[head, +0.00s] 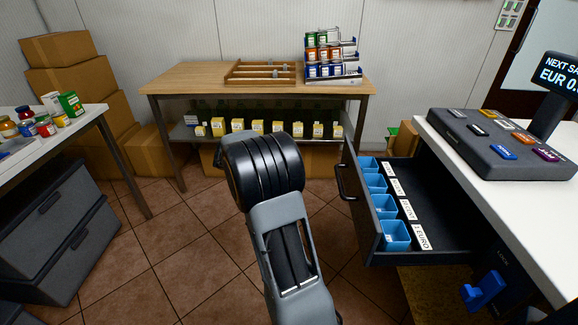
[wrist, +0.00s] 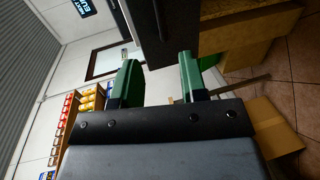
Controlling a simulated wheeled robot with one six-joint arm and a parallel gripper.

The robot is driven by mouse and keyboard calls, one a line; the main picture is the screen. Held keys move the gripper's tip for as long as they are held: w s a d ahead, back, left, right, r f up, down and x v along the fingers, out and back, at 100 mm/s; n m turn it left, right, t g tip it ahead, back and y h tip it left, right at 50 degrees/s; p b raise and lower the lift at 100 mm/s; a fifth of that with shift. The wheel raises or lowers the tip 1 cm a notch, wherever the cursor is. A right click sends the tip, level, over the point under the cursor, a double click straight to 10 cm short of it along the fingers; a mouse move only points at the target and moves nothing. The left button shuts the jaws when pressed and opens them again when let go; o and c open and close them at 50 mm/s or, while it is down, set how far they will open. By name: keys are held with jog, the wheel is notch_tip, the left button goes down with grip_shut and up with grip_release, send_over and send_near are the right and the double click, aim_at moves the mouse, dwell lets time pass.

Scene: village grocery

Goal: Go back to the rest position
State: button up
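My arm (head: 278,225) reaches forward through the lower middle of the head view; its end is hidden there. My gripper (wrist: 158,82) shows in the wrist view with its two green fingers well apart. Nothing is held between them. In the wrist view, a dark upright panel (wrist: 158,35) is seen beyond the gap between the fingers. The cash drawer (head: 440,213) stands open to the right of my arm, with blue coin cups (head: 397,235) along its front and a dark handle (head: 343,182).
The counter (head: 545,210) with a keypad (head: 495,143) is at the right. A wooden table (head: 200,78) with a rack (head: 333,70) of small goods stands at the back. A white table (head: 85,122) and grey bins (head: 50,230) are at the left. Tiled floor (head: 165,245) is open between.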

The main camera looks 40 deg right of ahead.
jog(key=s+a+r+n+t+y+p, duration=0.2)
jog(key=a+r+n+t+y+p, duration=0.1)
jog(key=a+r+t+p, duration=0.2)
jog(key=s+a+r+n+t+y+p, duration=0.2)
jog(key=a+r+n+t+y+p, duration=0.1)
jog(key=a+r+p, duration=0.5)
jog(key=s+a+r+n+t+y+p, duration=0.2)
jog(key=a+r+t+y+p, duration=0.3)
jog(key=a+p, duration=0.6)
jog(key=a+r+n+t, duration=0.1)
jog(key=a+r, duration=0.1)
jog(key=a, duration=0.1)
jog(key=shift+s+r+t+p, duration=0.3)
jog(key=shift+t+p, duration=0.05)
jog(key=shift+t, duration=0.05)
